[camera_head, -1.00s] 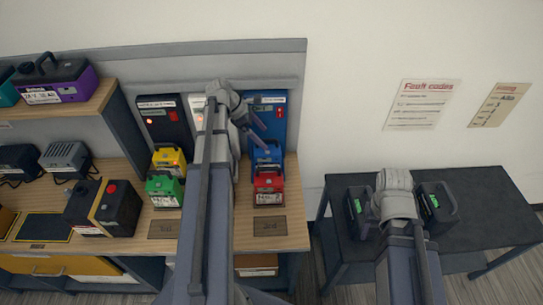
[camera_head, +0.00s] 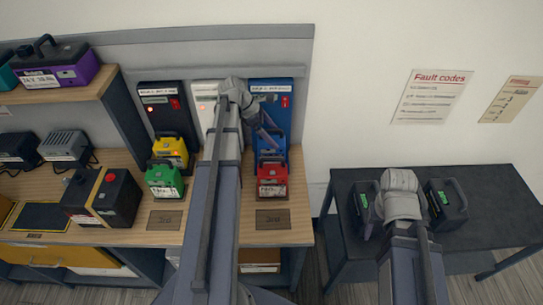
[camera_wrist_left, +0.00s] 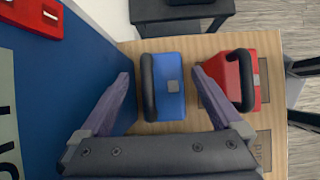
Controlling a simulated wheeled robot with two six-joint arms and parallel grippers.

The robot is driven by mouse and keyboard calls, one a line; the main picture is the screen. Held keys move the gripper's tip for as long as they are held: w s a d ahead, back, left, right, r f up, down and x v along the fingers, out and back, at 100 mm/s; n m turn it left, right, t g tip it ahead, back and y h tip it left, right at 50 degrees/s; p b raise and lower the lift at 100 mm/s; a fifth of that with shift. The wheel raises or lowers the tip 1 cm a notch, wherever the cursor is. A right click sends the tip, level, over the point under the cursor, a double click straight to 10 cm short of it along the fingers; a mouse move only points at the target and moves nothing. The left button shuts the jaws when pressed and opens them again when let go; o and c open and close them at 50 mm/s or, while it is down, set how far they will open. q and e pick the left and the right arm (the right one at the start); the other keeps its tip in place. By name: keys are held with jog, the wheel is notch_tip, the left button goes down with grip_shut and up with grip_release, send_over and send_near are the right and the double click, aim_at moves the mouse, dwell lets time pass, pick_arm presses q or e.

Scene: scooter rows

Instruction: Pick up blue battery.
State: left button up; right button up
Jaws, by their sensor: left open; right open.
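The blue battery (camera_head: 270,143), with a black handle, stands behind the red battery on the wooden bench, partly hidden by my left gripper (camera_head: 267,130) in the head view. In the left wrist view the blue battery (camera_wrist_left: 172,90) lies between the two spread fingers of my left gripper (camera_wrist_left: 162,78). The fingers are open, one on each side, and I see no grip on it. The black handle (camera_wrist_left: 148,88) is near the left finger. My right gripper (camera_head: 401,212) is over the dark side table, its fingers mostly hidden by the wrist.
The red battery (camera_head: 272,180) is close in front of the blue one. A blue charger panel (camera_head: 285,98) stands behind it. Yellow (camera_head: 172,150) and green (camera_head: 164,181) batteries stand left. Black batteries (camera_head: 447,203) flank my right wrist on the side table (camera_head: 490,225).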

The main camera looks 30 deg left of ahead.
aim_at(277, 141)
pick_arm(q)
jog(key=b+x, duration=0.2)
jog(key=x, duration=0.1)
jog(key=shift+f, duration=0.2)
jog(key=shift+r, duration=0.1)
jog(key=shift+c, duration=0.2)
grip_shut()
dwell(0.5)
